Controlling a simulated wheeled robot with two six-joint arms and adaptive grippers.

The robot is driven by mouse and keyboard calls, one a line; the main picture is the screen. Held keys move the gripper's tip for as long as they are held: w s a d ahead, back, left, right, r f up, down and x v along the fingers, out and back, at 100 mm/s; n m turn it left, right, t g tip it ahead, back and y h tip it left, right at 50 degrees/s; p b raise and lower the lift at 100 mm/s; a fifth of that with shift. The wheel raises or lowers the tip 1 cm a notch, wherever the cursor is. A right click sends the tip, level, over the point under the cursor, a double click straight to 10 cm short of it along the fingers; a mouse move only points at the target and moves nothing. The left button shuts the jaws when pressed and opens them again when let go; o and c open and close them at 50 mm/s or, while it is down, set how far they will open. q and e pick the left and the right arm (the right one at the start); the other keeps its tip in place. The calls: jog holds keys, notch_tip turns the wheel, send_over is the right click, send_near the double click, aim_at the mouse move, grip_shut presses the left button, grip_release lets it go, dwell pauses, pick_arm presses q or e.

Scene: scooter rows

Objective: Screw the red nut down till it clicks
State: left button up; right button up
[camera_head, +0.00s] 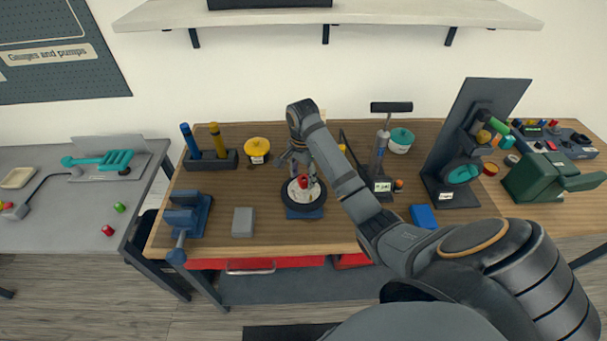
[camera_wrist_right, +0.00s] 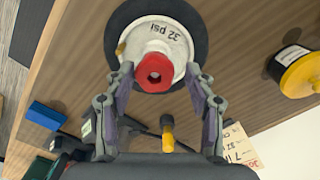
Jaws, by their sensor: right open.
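The red nut (camera_head: 303,181) sits at the centre of a small wheel with a black tyre (camera_head: 288,204) and a pale hub. My right gripper (camera_head: 301,168) is above the wheel. In the right wrist view its fingers (camera_wrist_right: 160,72) are open, one on each side of the nut, with gaps between them and it. I cannot tell how far above the nut the tips are. My left gripper is not in view.
The wheel is on a blue stand (camera_head: 305,213) on the wooden bench (camera_head: 270,235). Bare bench lies around the wheel.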

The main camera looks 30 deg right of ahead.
jog(key=shift+s+r, duration=0.1)
jog(key=shift+s, duration=0.05)
jog(key=c, duration=1)
jog(key=shift+r+p, duration=0.15)
jog(key=shift+p, duration=0.4)
jog(key=shift+r+m+p, duration=0.1)
jog(key=shift+m+p, duration=3.3)
jog(key=shift+p, duration=0.75)
jog(key=shift+m, duration=1.3)
jog(key=o, duration=0.7)
jog(key=shift+w+m, duration=0.2)
jog(key=shift+m, duration=0.3)
jog(key=o, duration=0.5)
jog(key=shift+w+f, duration=0.15)
jog(key=shift+f, duration=0.15)
jog(key=shift+w+a+f, duration=0.1)
